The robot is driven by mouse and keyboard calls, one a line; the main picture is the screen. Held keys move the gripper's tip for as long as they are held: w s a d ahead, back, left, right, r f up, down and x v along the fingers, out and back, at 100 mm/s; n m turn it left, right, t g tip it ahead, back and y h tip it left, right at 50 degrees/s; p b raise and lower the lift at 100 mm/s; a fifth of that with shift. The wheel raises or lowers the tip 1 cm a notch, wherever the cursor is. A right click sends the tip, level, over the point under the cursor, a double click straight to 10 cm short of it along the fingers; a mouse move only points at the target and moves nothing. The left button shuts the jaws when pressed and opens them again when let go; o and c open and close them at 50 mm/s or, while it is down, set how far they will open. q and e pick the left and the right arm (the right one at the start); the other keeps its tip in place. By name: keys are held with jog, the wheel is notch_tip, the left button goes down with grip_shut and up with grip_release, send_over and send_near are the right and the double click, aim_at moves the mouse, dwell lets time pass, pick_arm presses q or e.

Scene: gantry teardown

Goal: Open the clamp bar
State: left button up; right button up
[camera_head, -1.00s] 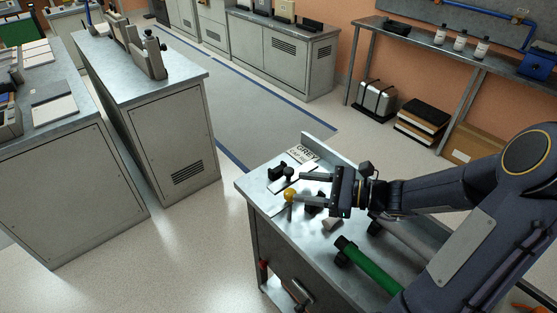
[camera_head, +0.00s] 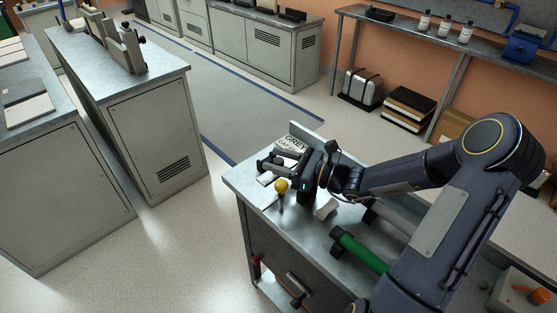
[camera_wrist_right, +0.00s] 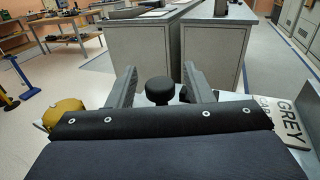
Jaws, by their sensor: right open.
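My right gripper (camera_head: 267,163) is open over the far end of the near metal bench, its two fingers pointing away from my arm. In the right wrist view a round black knob (camera_wrist_right: 159,90) stands between the open fingers, apart from both as far as I can see. A yellow ball (camera_head: 281,185) on a short post stands just in front of the gripper; it also shows at the lower left of the wrist view (camera_wrist_right: 64,112). I cannot tell for certain which part is the clamp bar; the gripper hides much of the fixture there. My left gripper is out of view.
A sign reading GREY (camera_head: 293,143) lies behind the gripper. A green cylinder (camera_head: 362,251) and a pale block (camera_head: 326,208) are nearer on the bench (camera_head: 245,181). A raised edge (camera_head: 307,135) bounds its far side. Open floor lies to the left.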

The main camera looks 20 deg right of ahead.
grip_shut()
dwell(0.3)
